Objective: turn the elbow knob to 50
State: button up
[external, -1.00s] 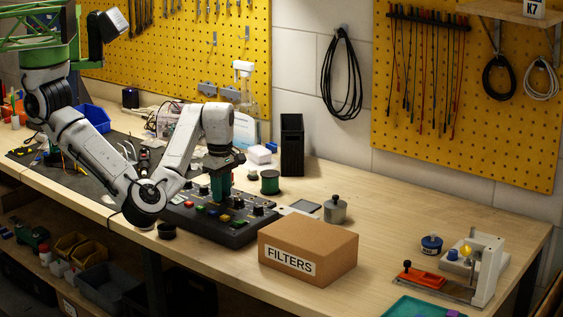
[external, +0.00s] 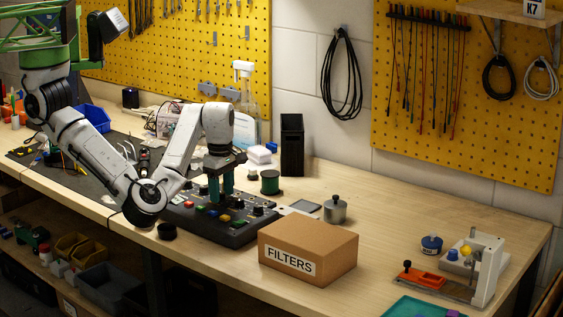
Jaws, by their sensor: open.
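A dark control panel (external: 236,238) lies on the bench, with red, blue, yellow and green buttons at its front and several dark knobs (external: 258,210) toward its back. The labels are too small to read, so I cannot tell which knob is the elbow knob. My gripper (external: 220,200) points down over the back-middle part of the panel. Its two teal fingers are apart, with a gap showing between them. The fingertips are close to the panel's top. I cannot tell whether a knob stands between them.
A cardboard FILTERS box (external: 308,253) stands right of the panel. A green spool (external: 270,182), a black upright holder (external: 292,145) and a metal pot with a knob lid (external: 335,210) stand behind it. The bench's right-middle is clear.

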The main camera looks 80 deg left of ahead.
aim_at(222, 192)
notch_tip(222, 192, up, 11)
jog(key=p, duration=0.1)
jog(key=shift+f, duration=0.15)
dwell(0.4)
dwell(0.4)
